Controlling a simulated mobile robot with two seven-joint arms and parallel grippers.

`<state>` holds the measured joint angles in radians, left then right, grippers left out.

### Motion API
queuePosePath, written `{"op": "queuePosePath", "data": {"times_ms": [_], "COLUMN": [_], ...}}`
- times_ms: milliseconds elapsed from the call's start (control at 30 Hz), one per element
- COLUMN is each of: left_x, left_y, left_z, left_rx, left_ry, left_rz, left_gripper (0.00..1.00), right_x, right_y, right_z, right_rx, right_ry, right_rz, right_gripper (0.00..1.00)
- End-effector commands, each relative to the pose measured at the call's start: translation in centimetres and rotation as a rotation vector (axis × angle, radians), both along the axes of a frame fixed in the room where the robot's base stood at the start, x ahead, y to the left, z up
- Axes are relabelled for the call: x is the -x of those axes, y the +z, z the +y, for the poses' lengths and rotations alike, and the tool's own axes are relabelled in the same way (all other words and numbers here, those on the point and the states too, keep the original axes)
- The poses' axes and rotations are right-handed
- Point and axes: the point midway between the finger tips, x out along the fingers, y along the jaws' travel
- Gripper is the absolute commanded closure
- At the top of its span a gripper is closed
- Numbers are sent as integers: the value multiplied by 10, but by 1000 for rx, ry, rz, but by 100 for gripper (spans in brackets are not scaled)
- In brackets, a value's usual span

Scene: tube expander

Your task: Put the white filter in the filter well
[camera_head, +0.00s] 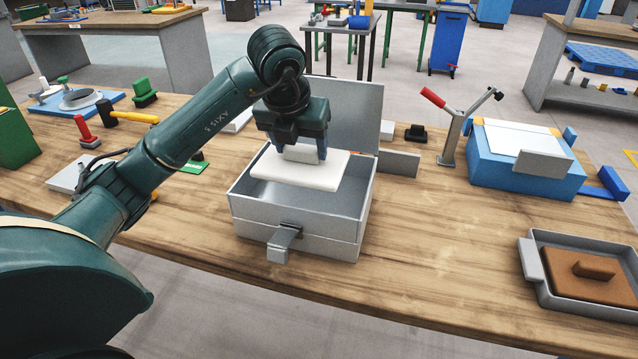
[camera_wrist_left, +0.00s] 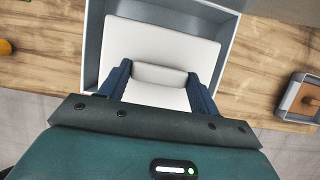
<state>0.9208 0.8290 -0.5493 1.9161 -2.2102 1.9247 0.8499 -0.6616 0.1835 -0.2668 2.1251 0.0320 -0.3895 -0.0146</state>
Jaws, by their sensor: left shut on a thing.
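The white filter (camera_head: 322,177) is a flat white slab with a raised grip block on top. My left gripper (camera_head: 305,152) is shut on that grip block. The filter is at the opening of a grey metal box (camera_head: 300,240) whose lid stands up at the back. The filter looks roughly level, above the box floor; whether it touches the walls I cannot tell. In the left wrist view the filter (camera_wrist_left: 158,50) lies between the box walls (camera_wrist_left: 93,45), with the left gripper's fingers (camera_wrist_left: 160,78) on either side of the grip block. My right gripper is not in view.
A blue box with a white top (camera_head: 520,165) and a red-handled lever (camera_head: 450,125) stand at the right. A grey tray with a brown block (camera_head: 590,285) lies at the front right. A hammer (camera_head: 125,115) and a red-handled tool (camera_head: 86,132) lie at the left.

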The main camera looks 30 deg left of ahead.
Motion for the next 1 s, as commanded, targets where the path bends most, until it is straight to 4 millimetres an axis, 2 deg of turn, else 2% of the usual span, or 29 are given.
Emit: {"op": "queuePosePath", "data": {"times_ms": [300, 533, 700, 1000], "left_x": [1, 1, 1, 1], "left_y": [-52, -71, -95, -100], "left_z": [1, 0, 0, 0], "left_rx": [-2, -1, -1, -1], "left_ry": [-1, -1, -1, -2], "left_rz": [5, 3, 4, 0], "left_gripper": [59, 59, 59, 59], "right_x": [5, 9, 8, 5], "right_y": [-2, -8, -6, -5], "right_z": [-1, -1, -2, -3], "right_rx": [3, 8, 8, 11], "right_ry": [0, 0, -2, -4], "right_rz": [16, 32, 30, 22], "right_gripper": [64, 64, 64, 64]}}
